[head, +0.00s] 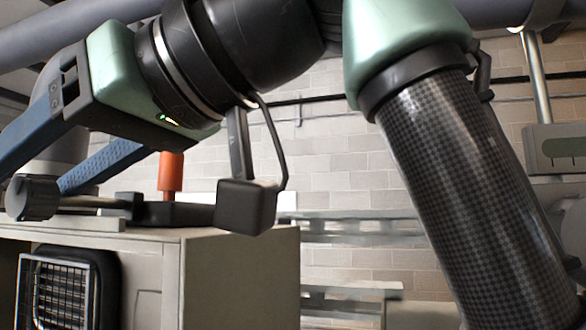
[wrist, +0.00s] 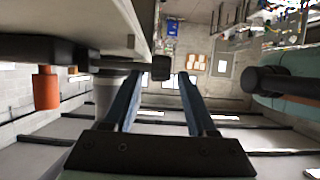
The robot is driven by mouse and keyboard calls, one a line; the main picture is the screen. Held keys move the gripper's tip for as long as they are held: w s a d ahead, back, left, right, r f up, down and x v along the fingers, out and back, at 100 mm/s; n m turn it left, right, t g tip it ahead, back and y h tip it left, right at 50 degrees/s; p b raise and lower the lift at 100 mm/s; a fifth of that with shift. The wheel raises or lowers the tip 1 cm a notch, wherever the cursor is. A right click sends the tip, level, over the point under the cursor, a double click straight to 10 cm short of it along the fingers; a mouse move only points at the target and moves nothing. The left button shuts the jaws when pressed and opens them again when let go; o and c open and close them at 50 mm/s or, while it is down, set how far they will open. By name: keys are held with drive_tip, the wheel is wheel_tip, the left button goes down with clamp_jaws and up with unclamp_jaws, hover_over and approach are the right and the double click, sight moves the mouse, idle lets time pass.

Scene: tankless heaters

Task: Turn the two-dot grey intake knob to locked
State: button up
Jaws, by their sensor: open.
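A dark grey ribbed knob (head: 33,197) sits at the end of a horizontal shaft at the left of the head view. In the wrist view the knob (wrist: 161,67) appears dark, between the ends of my two blue fingers. No dots can be made out on it, so I cannot confirm its marking. My gripper (wrist: 161,78) is open, with a clear gap between its fingers. In the head view the near finger runs off the left edge. I see no contact with the knob, and cannot tell how deep it sits between the fingertips.
An orange cylinder (head: 170,172) stands on a dark base on the beige cabinet (head: 240,275), close beside my gripper; it also shows in the wrist view (wrist: 46,88). A black-framed grille (head: 62,292) is on the cabinet front. A pale upright cylinder (wrist: 107,92) is behind the fingers.

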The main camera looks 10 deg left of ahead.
drive_tip(key=shift+s+a+f, duration=0.15)
drive_tip(key=shift+s+a, duration=0.1)
drive_tip(key=shift+a, duration=0.25)
drive_tip(key=shift+w+a+f, duration=0.2)
drive_tip(key=shift+w+a, duration=0.05)
drive_tip(key=shift+w, duration=0.25)
drive_tip(key=shift+s+d+r, duration=0.1)
drive_tip(key=shift+s, duration=0.2)
drive_tip(key=c, duration=0.6)
drive_tip(key=shift+w, duration=0.1)
clamp_jaws()
